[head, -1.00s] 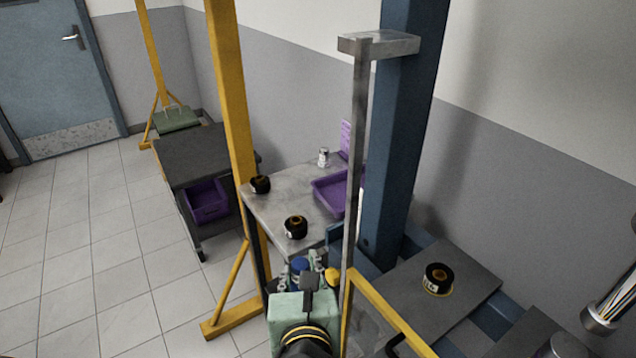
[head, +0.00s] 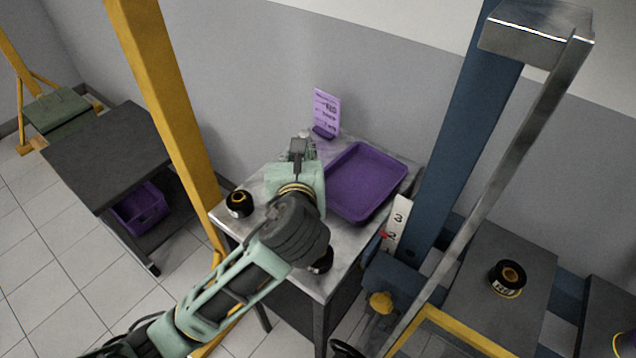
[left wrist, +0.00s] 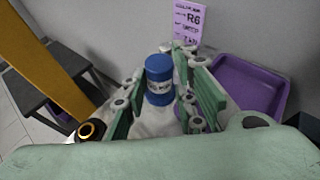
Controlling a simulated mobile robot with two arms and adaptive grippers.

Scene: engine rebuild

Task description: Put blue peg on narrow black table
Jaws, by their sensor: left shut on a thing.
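My left gripper (head: 303,147) reaches over the light grey table (head: 345,240), near its back edge. In the left wrist view its green fingers (left wrist: 160,100) are closed around a blue peg (left wrist: 159,70) with a lettered label band. The peg's lower part is hard to make out, and the arm and gripper hide the peg in the head view. A dark, narrow-looking table (head: 105,150) stands at the left. Another dark surface (head: 525,260) is at the right. I cannot tell which is the named black table. My right gripper is not in view.
A purple tray (head: 405,177) and an upright purple sign (head: 326,110) are on the grey table. A black ring part (head: 239,204) sits at its left corner. A yellow post (head: 160,100) rises between the left dark table and the grey one. The left table's top looks clear.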

